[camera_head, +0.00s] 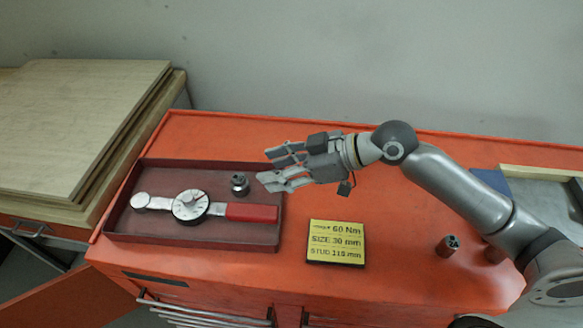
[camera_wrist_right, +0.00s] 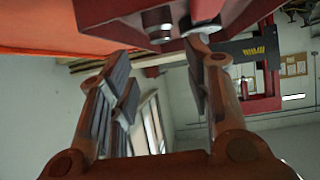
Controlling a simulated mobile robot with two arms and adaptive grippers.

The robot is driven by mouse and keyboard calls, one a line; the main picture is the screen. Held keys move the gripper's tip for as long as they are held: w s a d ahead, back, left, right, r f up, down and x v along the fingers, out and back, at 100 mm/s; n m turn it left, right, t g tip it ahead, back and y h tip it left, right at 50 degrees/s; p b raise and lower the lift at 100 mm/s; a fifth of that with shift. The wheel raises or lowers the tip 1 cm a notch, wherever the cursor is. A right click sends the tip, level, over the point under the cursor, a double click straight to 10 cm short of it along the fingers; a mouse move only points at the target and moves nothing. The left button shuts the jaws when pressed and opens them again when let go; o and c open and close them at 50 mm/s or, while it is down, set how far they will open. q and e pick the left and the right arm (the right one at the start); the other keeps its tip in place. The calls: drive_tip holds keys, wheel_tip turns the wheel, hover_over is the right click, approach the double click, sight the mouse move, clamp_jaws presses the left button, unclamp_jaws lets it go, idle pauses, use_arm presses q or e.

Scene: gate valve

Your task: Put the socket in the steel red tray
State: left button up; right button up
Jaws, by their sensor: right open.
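The steel red tray (camera_head: 122,222) lies at the left of the orange cabinet top. A small grey metal socket (camera_head: 239,184) stands upright inside the tray, near its back right part. My right gripper (camera_head: 266,168) is open and empty, just right of this socket and above the tray's right edge, apart from the socket. In the right wrist view my open fingers (camera_wrist_right: 158,75) have nothing between them; the tray (camera_wrist_right: 105,12) and the socket (camera_wrist_right: 157,22) show beyond them at the top. My left gripper is not in view.
A torque wrench (camera_head: 192,206) with a red handle lies in the tray. A yellow sign (camera_head: 336,241) reads 60 Nm, size 30 mm. Another socket (camera_head: 447,245) stands at right by my forearm, with a further one (camera_head: 494,255) partly hidden. Wooden boards (camera_head: 75,120) lie at left.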

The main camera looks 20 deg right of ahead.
drive_tip(key=shift+b+v, duration=0.3)
drive_tip(key=shift+v, duration=1.45)
drive_tip(key=shift+a+f, duration=0.1)
